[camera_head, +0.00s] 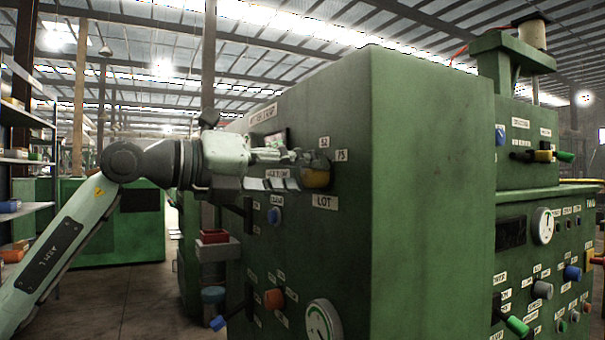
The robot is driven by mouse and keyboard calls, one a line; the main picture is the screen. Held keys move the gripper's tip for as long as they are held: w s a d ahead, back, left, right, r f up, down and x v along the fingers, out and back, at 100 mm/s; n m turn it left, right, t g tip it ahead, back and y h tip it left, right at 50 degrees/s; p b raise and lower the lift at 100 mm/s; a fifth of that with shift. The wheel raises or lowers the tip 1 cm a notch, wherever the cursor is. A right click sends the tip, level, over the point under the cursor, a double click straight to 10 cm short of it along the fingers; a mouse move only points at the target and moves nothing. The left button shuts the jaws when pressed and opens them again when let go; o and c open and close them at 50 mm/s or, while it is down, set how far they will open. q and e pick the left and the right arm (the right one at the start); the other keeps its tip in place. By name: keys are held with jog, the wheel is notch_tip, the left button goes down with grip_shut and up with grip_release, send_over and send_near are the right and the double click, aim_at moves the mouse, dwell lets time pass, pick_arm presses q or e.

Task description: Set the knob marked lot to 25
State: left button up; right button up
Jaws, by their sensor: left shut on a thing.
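The knob marked LOT (318,178) is a rounded yellow-brown knob on the left face of the green machine (430,170). Its plate reading LOT (325,202) sits just below it. Small plates reading 52 or similar and 75 stand above and to the right of the knob; other marks around it are hidden by the gripper. My left gripper (306,170) reaches in from the left and is shut on the knob. The knob's pointer and exact setting cannot be made out. My right gripper is not in view.
Below are a blue knob (275,215), an orange knob (274,299) and a round gauge (323,322). A red bin (214,237) stands left of the panel. More controls line the machine's right part. Shelves (22,150) stand at far left.

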pick_arm(q)
jog(key=o, duration=1.2)
jog(key=shift+c, duration=0.2)
jog(key=v, duration=1.2)
